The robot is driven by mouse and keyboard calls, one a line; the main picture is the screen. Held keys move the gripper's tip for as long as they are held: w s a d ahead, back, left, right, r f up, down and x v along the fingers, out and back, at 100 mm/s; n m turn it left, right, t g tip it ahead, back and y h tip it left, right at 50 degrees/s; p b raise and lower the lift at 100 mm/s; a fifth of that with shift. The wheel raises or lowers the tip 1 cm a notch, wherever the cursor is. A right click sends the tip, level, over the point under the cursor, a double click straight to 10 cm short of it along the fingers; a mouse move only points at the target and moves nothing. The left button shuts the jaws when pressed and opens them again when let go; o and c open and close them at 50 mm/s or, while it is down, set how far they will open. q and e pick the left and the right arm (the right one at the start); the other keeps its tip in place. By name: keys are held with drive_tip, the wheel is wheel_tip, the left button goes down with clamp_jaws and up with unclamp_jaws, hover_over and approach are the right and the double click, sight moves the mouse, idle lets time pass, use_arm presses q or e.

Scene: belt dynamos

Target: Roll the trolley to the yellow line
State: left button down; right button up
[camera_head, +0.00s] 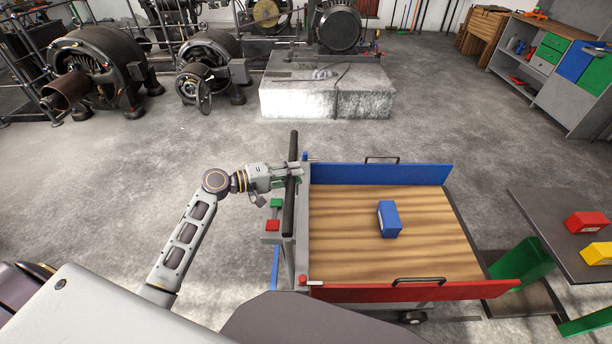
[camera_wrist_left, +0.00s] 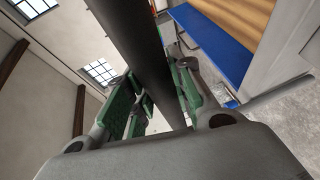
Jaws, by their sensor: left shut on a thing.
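The trolley (camera_head: 345,250) stands in front of me with a wooden deck, a blue side board (camera_head: 380,174) at the far side and a red one (camera_head: 420,292) at the near side. Its dark handle bar (camera_head: 289,215) runs along its left end. My left gripper (camera_head: 287,179) is shut on the far half of this bar. In the left wrist view the bar (camera_wrist_left: 143,35) passes between the green-padded fingers of the gripper (camera_wrist_left: 157,95). A blue box (camera_head: 389,220) stands on the deck. No yellow line shows on the visible floor. My right gripper is not in view.
A concrete block (camera_head: 325,98) with a machine and several dynamos stand at the back. Open floor (camera_head: 430,110) lies beyond the trolley.

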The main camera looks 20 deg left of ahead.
use_arm(q)
drive_tip(key=shift+s+a, duration=0.1)
drive_tip(key=shift+a, duration=0.1)
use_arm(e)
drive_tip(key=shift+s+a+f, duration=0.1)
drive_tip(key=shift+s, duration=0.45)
use_arm(q)
drive_tip(key=c, duration=1.2)
unclamp_jaws()
drive_tip(key=v, duration=1.2)
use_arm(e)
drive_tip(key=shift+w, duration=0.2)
